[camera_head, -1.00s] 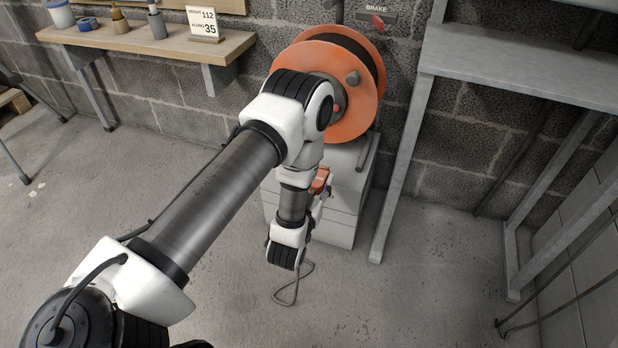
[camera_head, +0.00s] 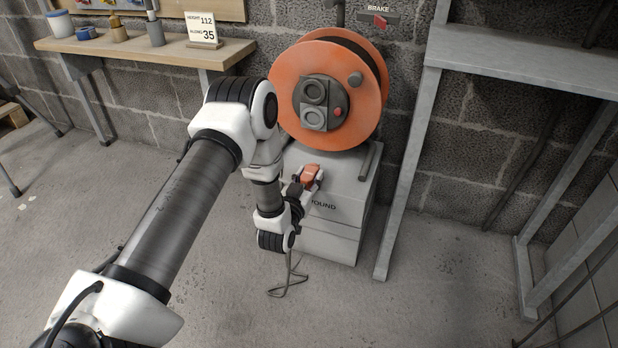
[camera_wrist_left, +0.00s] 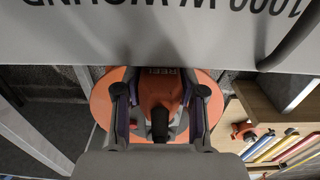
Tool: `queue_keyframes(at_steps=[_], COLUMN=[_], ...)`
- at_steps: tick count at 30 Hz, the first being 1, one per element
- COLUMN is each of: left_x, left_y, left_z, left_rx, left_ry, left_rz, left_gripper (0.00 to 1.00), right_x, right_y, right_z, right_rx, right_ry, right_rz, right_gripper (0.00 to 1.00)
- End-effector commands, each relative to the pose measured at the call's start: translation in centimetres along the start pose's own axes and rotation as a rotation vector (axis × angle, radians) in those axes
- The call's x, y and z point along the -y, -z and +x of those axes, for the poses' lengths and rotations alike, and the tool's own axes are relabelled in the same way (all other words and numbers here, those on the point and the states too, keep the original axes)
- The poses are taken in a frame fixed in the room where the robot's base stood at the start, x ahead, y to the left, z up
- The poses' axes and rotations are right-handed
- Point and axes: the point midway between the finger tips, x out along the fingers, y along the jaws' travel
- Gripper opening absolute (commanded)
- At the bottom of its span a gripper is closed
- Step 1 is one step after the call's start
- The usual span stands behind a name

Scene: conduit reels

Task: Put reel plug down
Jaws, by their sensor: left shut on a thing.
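The reel plug (camera_head: 309,174) is orange and sits between the fingers of my left gripper (camera_head: 307,180), which is shut on it. In the head view it is in front of the upper part of a grey box, below the orange reel (camera_head: 285,100); I cannot tell whether it touches the box. In the left wrist view the plug (camera_wrist_left: 158,88), with "REEL" lettering, shows between the two dark fingers, with the reel (camera_wrist_left: 101,102) behind it. A dark cable (camera_head: 288,284) runs below the gripper and loops on the floor. My right gripper is not in view.
The grey box (camera_head: 335,232) with lettering stands under the reel. A grey metal frame (camera_head: 408,180) is close on the right. A wooden shelf (camera_head: 135,47) with tools and a number card (camera_head: 202,28) is at the upper left. The floor is mostly clear.

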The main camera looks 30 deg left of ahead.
Motion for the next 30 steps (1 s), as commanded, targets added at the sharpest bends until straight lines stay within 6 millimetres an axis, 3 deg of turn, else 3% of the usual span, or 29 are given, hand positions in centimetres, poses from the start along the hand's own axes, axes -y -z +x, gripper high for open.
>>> queue_keyframes(at_steps=[6, 7, 9, 18, 22, 30], left_x=[0.0, 0.0, 0.0, 0.0, 0.0, 0.0], left_y=[-0.8, -0.8, -0.7, -0.6, 0.8, 0.8], left_z=[0.0, 0.0, 0.0, 0.0, 0.0, -6.1], left_rx=[0.0, 0.0, 0.0, 0.0, -0.002, 0.007], left_ry=[0.0, 0.0, 0.0, 0.0, 0.0, -0.001], left_rz=[0.0, 0.0, 0.0, 0.0, -0.001, 0.001], left_gripper=[0.0, 0.43, 0.65, 0.65, 0.65, 0.65], right_x=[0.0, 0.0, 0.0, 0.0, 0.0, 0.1], right_y=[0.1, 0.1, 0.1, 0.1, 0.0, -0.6], right_z=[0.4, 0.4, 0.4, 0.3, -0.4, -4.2], right_rx=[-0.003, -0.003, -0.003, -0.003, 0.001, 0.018], right_ry=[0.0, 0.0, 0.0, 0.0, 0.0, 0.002], right_rz=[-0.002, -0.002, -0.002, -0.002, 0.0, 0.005], right_gripper=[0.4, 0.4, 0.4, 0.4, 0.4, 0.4])
